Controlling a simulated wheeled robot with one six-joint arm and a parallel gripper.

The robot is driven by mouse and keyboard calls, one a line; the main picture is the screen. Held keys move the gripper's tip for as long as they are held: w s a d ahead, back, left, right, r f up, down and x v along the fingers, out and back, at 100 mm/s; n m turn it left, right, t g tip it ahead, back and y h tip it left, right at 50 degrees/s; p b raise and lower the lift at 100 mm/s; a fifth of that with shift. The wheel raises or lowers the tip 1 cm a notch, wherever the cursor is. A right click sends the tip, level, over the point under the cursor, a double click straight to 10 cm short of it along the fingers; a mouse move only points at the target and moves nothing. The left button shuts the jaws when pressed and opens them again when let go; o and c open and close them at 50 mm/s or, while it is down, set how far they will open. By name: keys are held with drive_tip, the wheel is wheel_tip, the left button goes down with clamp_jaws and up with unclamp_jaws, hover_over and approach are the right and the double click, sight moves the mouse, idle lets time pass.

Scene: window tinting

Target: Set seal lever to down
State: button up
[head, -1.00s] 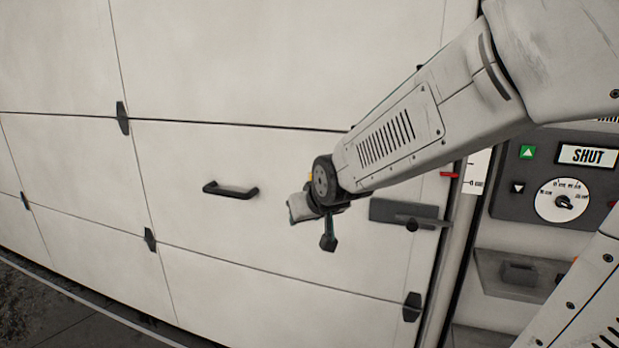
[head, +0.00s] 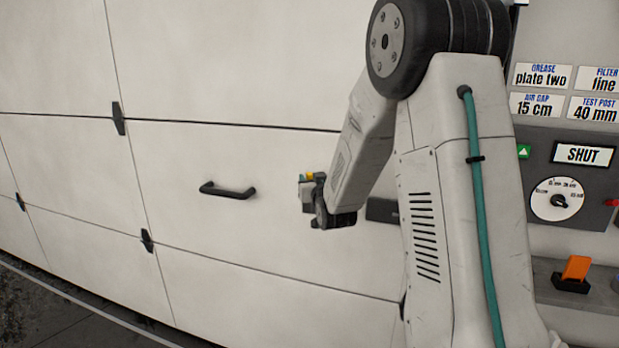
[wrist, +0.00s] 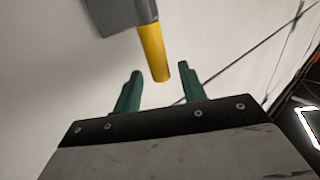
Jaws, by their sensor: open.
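A yellow lever (wrist: 152,50) sticks out from a dark grey plate (wrist: 112,12) on the white door in the wrist view. It looks like the seal lever, but no label on it is readable. My gripper (wrist: 159,70) has its two green fingers open, one on each side of the lever's free end, with gaps showing on both sides. In the head view a small yellow part (head: 309,176) shows beside my wrist, which hides most of the area. I cannot tell the lever's up or down setting.
The white door (head: 220,260) has a black pull handle (head: 228,190) left of my wrist. At right is a control panel with a SHUT display (head: 584,154), a dial (head: 557,199) and an orange lever (head: 577,267) on a black base. My arm covers the door's right edge.

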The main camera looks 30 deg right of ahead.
drive_tip(key=shift+x, duration=1.35)
clamp_jaws()
